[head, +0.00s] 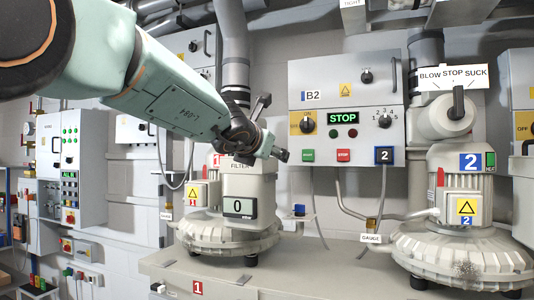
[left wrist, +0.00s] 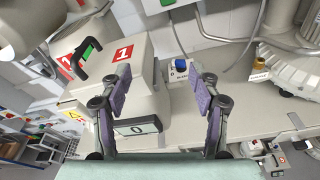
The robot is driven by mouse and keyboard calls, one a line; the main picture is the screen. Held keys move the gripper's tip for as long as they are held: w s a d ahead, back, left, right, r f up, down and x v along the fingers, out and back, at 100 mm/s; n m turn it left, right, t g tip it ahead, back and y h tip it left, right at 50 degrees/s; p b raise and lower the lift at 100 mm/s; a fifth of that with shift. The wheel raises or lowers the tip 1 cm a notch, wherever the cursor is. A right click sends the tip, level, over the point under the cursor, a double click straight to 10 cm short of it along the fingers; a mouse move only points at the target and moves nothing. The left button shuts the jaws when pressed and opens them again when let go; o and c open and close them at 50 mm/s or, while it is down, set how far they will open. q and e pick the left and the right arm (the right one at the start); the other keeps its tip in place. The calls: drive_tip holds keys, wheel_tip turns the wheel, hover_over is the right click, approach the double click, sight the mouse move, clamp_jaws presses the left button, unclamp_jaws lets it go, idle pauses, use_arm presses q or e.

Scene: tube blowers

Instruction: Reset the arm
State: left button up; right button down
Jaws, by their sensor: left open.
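My left arm (head: 165,95) reaches in from the upper left of the head view. My left gripper (head: 270,130) is in the air in front of the blower marked 1 (head: 228,225), near its filter box. In the left wrist view the two purple-padded fingers of my left gripper (left wrist: 160,78) are spread wide with nothing between them. Beyond them are the filter box (left wrist: 110,60) with a red 1 label and a black handle, and a small blue-topped switch (left wrist: 180,68). My right gripper is in neither view.
A grey bench (head: 300,262) carries blower 1 and blower 2 (head: 462,235). The B2 panel (head: 345,112) reads STOP. A BLOW STOP SUCK valve (head: 455,110) stands above blower 2. A gauge tag (head: 372,238) sits between the blowers. Wall cabinets (head: 72,168) are at left.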

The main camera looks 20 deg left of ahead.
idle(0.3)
use_arm(q)
drive_tip(key=s+a+f+m+g+y+b, duration=0.15)
drive_tip(key=s+f+m, duration=0.4)
drive_tip(key=f, duration=1.05)
drive_tip(key=s+a+f+m+g+y+b, duration=0.1)
drive_tip(key=s+a+f+m+g+b, duration=0.2)
drive_tip(key=f+m, duration=0.95)
drive_tip(key=s+a+f+m+g+y+b, duration=0.2)
drive_tip(key=s+a+f+m, duration=0.15)
drive_tip(key=f, duration=1.65)
drive_tip(key=s+d+f+m+g+h+b, duration=0.2)
drive_tip(key=s+d+f+m, duration=0.15)
drive_tip(key=s+f, duration=0.6)
drive_tip(key=s+d+f+m+g+h+b, duration=0.1)
drive_tip(key=s+d+f+m+g+b, duration=0.15)
drive_tip(key=s+f+m, duration=0.65)
drive_tip(key=s+d+f+g+h+b, duration=0.1)
drive_tip(key=s+f+g+b, duration=0.1)
drive_tip(key=s+f, duration=0.7)
drive_tip(key=s+d+f+n+g+b, duration=0.1)
drive_tip(key=s+f+g+b, duration=0.1)
drive_tip(key=s+f, duration=0.7)
drive_tip(key=shift+s+d+f+g+h+b, duration=0.25)
drive_tip(key=shift+s+g+h+b, duration=0.15)
drive_tip(key=shift+s+b, duration=0.65)
drive_tip(key=shift+s, duration=0.2)
